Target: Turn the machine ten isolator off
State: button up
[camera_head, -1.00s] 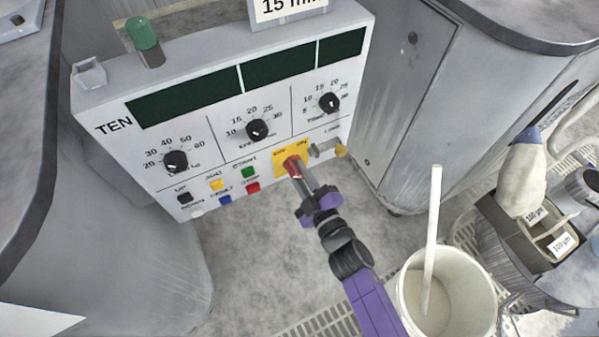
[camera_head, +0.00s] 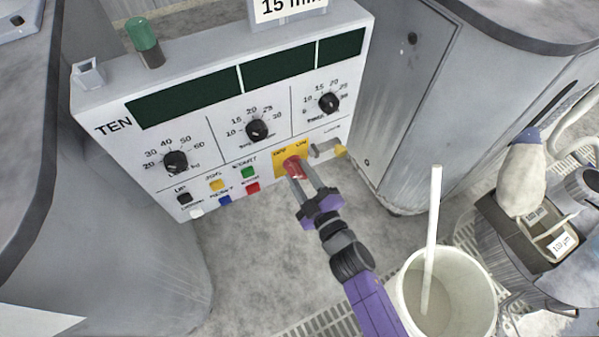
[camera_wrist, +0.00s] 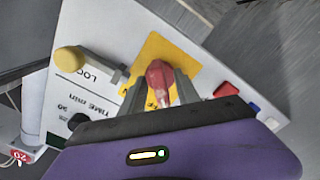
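The machine labelled TEN has a pale control panel (camera_head: 215,150). Its isolator is a red handle (camera_head: 293,167) on a yellow plate (camera_head: 281,158) at the panel's lower right, below the dials. OFF and ON show at the plate's top in the head view. My gripper (camera_head: 306,170) is at the isolator. In the wrist view, its two grey fingers (camera_wrist: 158,92) stand apart, one on each side of the red handle (camera_wrist: 159,80). The fingers look open, with a gap on at least one side. The handle's exact setting is hard to read.
Coloured buttons (camera_head: 249,172) lie left of the isolator. A grey lock bracket (camera_head: 322,152) and a yellow knob (camera_head: 340,151) are close on its right. A white bucket (camera_head: 463,309) with a stick stands on the floor at lower right.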

jog(key=v, duration=0.7)
jog(key=shift+s+p, duration=0.2)
jog(key=shift+p, duration=0.15)
jog(key=shift+d, duration=0.1)
jog(key=s+d+r+m+g+h, duration=0.15)
jog(key=s+d+r+m, duration=0.35)
jog(key=s, duration=0.5)
jog(key=s+d+r+m+h, duration=0.35)
jog(key=s+r, duration=0.25)
jog(key=s, duration=0.4)
jog(key=s+d+r+m+h, duration=0.2)
jog(key=s+d+r+m, duration=0.3)
jog(key=s, duration=0.5)
notch_tip(320, 180, up, 12)
jog(key=p, duration=1.2)
jog(key=shift+s+d, duration=0.2)
jog(key=shift+s, duration=0.05)
